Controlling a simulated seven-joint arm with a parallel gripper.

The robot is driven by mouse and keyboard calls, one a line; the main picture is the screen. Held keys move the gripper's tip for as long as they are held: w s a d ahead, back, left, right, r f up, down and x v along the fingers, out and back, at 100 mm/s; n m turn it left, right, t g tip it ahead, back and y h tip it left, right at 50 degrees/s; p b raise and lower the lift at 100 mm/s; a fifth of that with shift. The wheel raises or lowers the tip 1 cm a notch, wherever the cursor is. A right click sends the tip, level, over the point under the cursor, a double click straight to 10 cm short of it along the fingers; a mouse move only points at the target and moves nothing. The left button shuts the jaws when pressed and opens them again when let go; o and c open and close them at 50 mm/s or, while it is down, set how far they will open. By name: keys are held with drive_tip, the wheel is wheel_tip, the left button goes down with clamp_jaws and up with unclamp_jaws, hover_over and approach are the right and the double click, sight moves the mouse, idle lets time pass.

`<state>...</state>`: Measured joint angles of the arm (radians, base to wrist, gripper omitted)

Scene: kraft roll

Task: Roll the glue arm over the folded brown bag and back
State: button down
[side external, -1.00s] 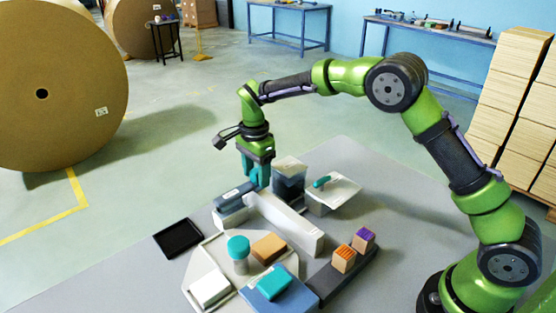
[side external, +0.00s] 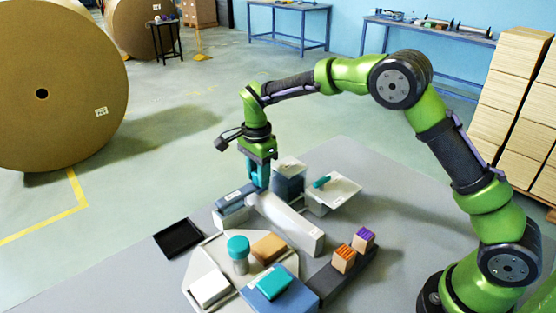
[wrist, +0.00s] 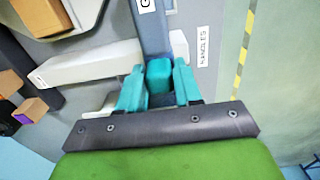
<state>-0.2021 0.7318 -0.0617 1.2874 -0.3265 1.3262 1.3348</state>
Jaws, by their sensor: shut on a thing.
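My gripper (side external: 260,181) is at the far end of the long white arm (side external: 290,221), beside a blue-grey block. In the wrist view its teal fingers (wrist: 160,85) are shut on a teal handle (wrist: 160,70). The white arm (wrist: 90,66) extends left from near the fingers; its joint with the handle is hidden. A folded brown piece (side external: 268,246), which looks like the bag, lies on the pale grey plate (side external: 212,257), on the near-left side of the white arm and apart from the gripper.
A teal-capped jar (side external: 238,250), a white block (side external: 210,289) and a blue block with a teal top (side external: 275,284) crowd the plate. A black tray (side external: 178,238) lies left. Two small blocks (side external: 344,259) sit right on a dark strip.

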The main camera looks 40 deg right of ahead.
drive_tip(key=s, duration=1.8)
drive_tip(key=shift+w+r, duration=0.1)
drive_tip(key=c, duration=0.8)
unclamp_jaws()
drive_tip(key=shift+c, duration=0.2)
wheel_tip(320, 180, up, 17)
